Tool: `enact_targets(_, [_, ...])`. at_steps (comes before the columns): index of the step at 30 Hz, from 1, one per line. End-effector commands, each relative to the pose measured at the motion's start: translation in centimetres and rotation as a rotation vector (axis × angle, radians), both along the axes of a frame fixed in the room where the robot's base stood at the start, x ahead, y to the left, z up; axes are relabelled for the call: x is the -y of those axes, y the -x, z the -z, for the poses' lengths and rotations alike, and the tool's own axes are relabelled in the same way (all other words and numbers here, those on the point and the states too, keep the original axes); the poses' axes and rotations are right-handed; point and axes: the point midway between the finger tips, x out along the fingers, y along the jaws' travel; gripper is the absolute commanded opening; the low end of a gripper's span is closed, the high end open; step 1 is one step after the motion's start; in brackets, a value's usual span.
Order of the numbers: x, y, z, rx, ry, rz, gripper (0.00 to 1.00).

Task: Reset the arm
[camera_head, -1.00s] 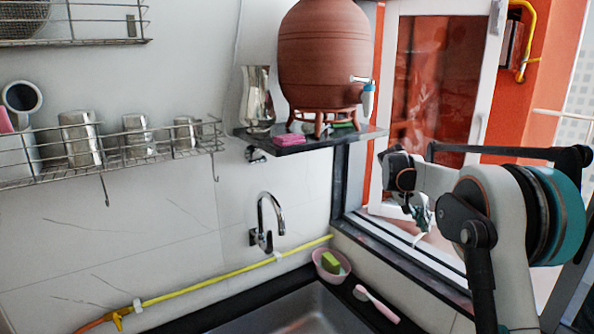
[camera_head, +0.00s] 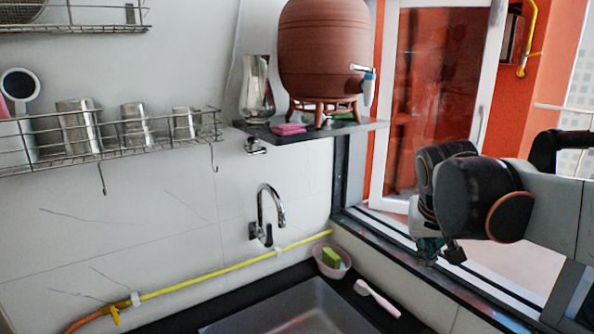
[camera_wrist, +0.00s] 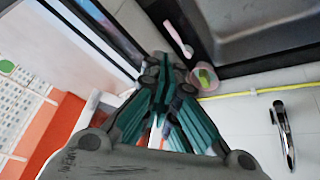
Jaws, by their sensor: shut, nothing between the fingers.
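My gripper (camera_head: 440,250) hangs at the right of the head view, pointing down in front of the window sill, and is shut and empty. In the wrist view my gripper (camera_wrist: 165,75) shows its green fingers drawn together at the tips. The clay waterpot (camera_head: 325,50) stands upright on its stand on the dark corner shelf (camera_head: 365,128), to the upper left of my gripper and apart from it. Its tap (camera_head: 369,85) faces right.
A sink (camera_head: 290,310) lies below with a pink bowl (camera_head: 332,270) holding a sponge, and a pink-handled brush (camera_head: 377,298), beside it. A faucet (camera_head: 268,215) is on the wall. A wire rack (camera_head: 115,148) with metal cups is at left. The window frame (camera_head: 475,285) runs close to my gripper.

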Motion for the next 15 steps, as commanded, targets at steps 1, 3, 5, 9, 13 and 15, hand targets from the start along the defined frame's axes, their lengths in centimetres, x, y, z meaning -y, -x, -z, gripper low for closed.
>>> enact_targets(1, [-0.6, 1.9, 0.7, 0.012, -0.01, -0.023, 0.0])
enact_targets(3, [-1.5, 4.1, 1.4, 0.029, -0.021, -0.056, 0.0])
enact_targets(5, [-2.1, 5.9, 2.1, 0.045, -0.03, -0.084, 0.0])
enact_targets(9, [-3.6, 10.0, 4.3, 0.083, -0.052, -0.145, 0.0])
enact_targets(13, [-4.8, 13.3, 6.6, 0.119, -0.068, -0.196, 0.0])
enact_targets(15, [-5.3, 14.7, 7.8, 0.135, -0.076, -0.219, 0.0])
